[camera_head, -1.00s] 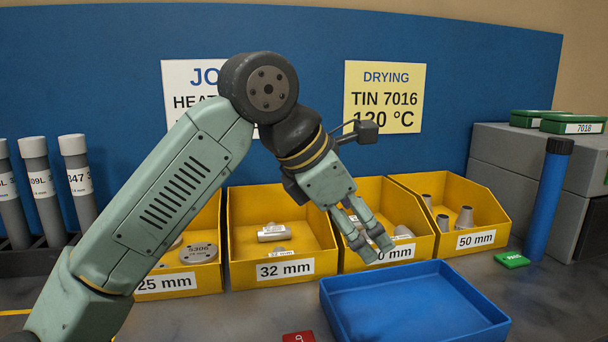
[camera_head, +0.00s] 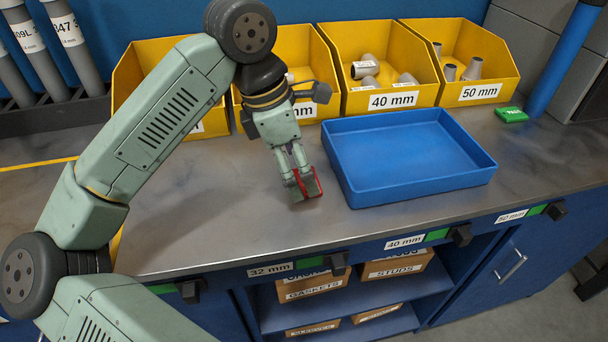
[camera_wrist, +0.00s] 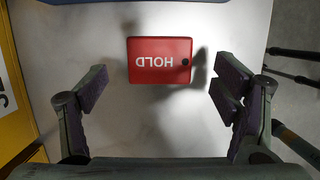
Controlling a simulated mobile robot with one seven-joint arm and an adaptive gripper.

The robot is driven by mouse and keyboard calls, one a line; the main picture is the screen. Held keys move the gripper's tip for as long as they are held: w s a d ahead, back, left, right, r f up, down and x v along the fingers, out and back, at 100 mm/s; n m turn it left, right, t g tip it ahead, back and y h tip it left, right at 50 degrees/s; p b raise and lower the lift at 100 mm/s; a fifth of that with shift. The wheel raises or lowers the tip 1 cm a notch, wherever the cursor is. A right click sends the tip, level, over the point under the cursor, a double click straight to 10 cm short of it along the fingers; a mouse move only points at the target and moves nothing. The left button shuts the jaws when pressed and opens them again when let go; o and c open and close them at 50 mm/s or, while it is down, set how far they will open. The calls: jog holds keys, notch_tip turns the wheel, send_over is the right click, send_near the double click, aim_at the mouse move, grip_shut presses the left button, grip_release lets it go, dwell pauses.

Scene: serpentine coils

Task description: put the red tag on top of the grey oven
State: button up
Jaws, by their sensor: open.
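The red tag (camera_wrist: 160,60) lies flat on the grey bench top, with the word HOLD upside down in the wrist view and a dark hole at one end. In the head view the red tag (camera_head: 314,183) is partly hidden behind my fingers. My gripper (camera_head: 303,190) is open above it; in the wrist view its fingers (camera_wrist: 160,92) stand wide on either side of the tag, apart from it. The grey oven (camera_head: 586,98) shows only in part at the upper right edge of the head view, its top out of frame.
An empty blue tray (camera_head: 405,160) stands just right of my gripper. Yellow bins (camera_head: 390,72) with fittings line the back. A blue cylinder (camera_head: 560,65) and a green tag (camera_head: 511,115) are near the oven. The bench is clear at front left.

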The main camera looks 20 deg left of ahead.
jog(key=shift+x, duration=1)
jog(key=c, duration=1.3)
jog(key=shift+r, duration=0.15)
jog(key=shift+c, duration=0.2)
jog(key=shift+r+b, duration=0.35)
jog(key=shift+r, duration=0.25)
jog(key=shift+s+d+r+b, duration=0.15)
jog(key=shift+r+b, duration=0.15)
jog(key=shift+r, duration=0.2)
jog(key=shift+s+a+r+b, duration=0.15)
jog(key=shift+r+b, duration=0.1)
jog(key=shift+r, duration=0.2)
jog(key=s+d+r+b, duration=0.1)
jog(key=s+d+b, duration=0.1)
jog(key=s, duration=0.5)
jog(key=s+d+b, duration=0.2)
jog(key=s, duration=0.6)
jog(key=shift+d+r, duration=0.2)
jog(key=shift+r, duration=0.15)
